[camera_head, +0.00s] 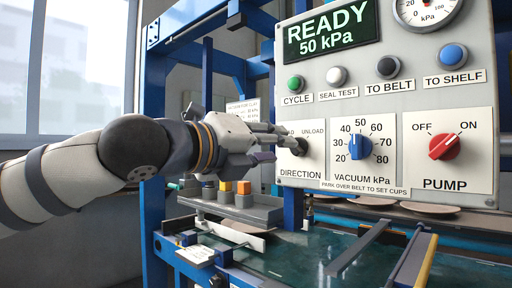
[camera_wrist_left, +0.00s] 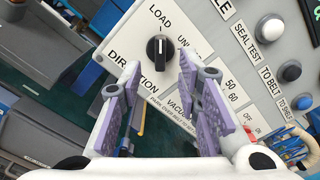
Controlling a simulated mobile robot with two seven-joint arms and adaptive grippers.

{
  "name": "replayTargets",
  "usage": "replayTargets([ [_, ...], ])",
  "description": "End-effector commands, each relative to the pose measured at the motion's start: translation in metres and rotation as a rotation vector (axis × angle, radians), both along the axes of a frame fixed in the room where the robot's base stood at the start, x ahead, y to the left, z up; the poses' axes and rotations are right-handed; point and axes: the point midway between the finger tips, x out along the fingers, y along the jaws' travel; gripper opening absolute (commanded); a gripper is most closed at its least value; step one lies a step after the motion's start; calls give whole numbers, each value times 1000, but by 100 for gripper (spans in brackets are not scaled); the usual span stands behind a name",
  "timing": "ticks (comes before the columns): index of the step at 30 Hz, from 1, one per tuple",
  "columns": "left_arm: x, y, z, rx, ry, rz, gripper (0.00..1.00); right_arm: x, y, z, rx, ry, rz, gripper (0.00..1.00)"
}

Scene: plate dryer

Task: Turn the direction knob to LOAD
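The direction knob (camera_wrist_left: 159,47) is black and round with a white mark, on a white plate (camera_wrist_left: 140,40) lettered LOAD, UNLOAD and DIRECTION. In the left wrist view the mark runs up the picture, roughly in line with the word LOAD. My left gripper (camera_wrist_left: 158,72) is open, its purple pads apart, and the knob shows just beyond and between the fingertips. In the head view the left gripper (camera_head: 285,140) reaches in from the left, its fingertips at the knob (camera_head: 301,147), hiding part of it and of LOAD. Contact cannot be told. My right gripper is in neither view.
The panel also holds a blue vacuum knob (camera_head: 360,146), a red pump knob (camera_head: 444,146) pointing towards ON, and several push buttons. A display (camera_head: 330,32) reads READY 50 kPa. Below are a green belt (camera_head: 300,250), plates (camera_head: 430,208) and a blue frame (camera_head: 155,100).

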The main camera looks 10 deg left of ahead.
Motion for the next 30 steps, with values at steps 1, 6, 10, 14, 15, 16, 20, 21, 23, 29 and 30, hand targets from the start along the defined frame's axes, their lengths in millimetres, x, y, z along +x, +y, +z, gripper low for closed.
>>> replayTargets([
  [1, -11, 9, 1, 1, -4, 1, 31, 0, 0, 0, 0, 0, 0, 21],
  [6, -45, 33, 1, 0, -3, 1, 31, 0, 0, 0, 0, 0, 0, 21],
  [10, -59, 43, 1, 0, -2, 1, 31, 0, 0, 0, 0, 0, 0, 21],
  [14, -64, 46, 0, -1, 0, 1, 31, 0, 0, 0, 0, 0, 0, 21],
  [15, -64, 46, 0, -1, 1, 0, 31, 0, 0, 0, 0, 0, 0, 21],
  [16, -64, 46, 0, -1, 1, 0, 31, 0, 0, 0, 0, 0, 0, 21],
  [20, -63, 46, 0, 0, 0, 0, 31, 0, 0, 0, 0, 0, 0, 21],
  [21, -63, 46, 0, 0, 0, 0, 31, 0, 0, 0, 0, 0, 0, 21],
  [23, -63, 46, 0, 0, 0, 0, 31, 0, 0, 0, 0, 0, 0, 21],
  [29, -55, 18, -52, 179, 0, -32, 31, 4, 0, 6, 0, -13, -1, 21],
  [30, -54, 4, -83, 283, -6, -57, 31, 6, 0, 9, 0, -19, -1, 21],
])
